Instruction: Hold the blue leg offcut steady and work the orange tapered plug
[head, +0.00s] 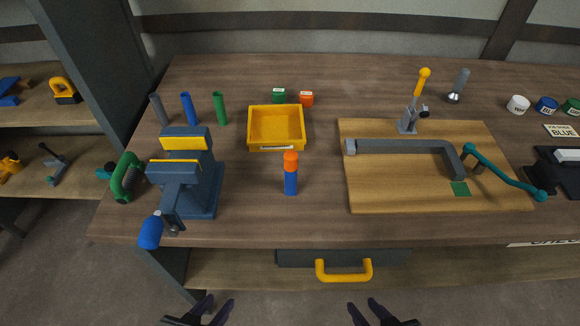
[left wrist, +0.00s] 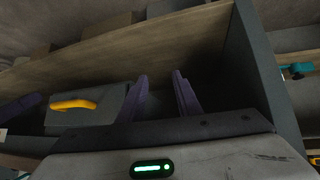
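The blue leg offcut (head: 290,183) stands upright on the bench in front of the yellow tray. The orange tapered plug (head: 291,161) sits on its top end; how deep it is seated cannot be told. My left gripper (head: 210,310) is at the bottom edge of the head view, in front of and below the bench, fingers apart and empty. It also shows in the left wrist view (left wrist: 160,92) with a gap between its dark fingers. My right gripper (head: 371,312) is at the bottom edge too, fingers apart and empty. Neither gripper touches the offcut or plug.
A yellow tray (head: 260,146) stands behind the offcut. A blue-grey vise (head: 205,190) is at left, with a green clamp (head: 127,178) beside it. A wooden board (head: 400,200) with a grey frame (head: 405,146) is at right. A drawer with a yellow handle (head: 344,276) is below the bench edge.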

